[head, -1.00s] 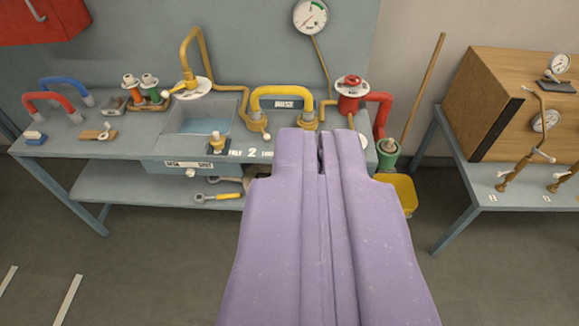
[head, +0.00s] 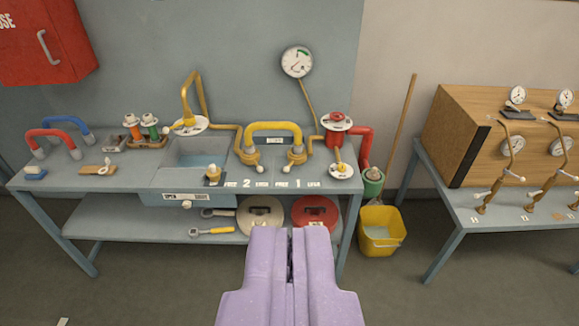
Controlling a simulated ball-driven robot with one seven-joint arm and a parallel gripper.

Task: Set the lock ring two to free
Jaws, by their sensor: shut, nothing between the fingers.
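The yellow hose loop (head: 273,127) stands on the bench with a brass coupling at each foot. I take the left coupling (head: 250,154) to be lock ring two, because the label with the number 2 (head: 246,184) lies in front of it. Its small pale-tipped lever (head: 260,168) points forward and slightly right, towards the right-hand word of that label. The right coupling (head: 296,155) stands behind the number 1, its lever tip angled slightly left. My purple gripper (head: 290,232) is shut and empty, low in front of the bench and apart from both couplings.
A sink (head: 200,158) is left of the loop. A brass-handled dial (head: 340,170) and a red valve (head: 337,122) stand on the right. The lower shelf holds round lids (head: 314,212) and tools. A yellow bucket (head: 380,230) stands on the floor at right.

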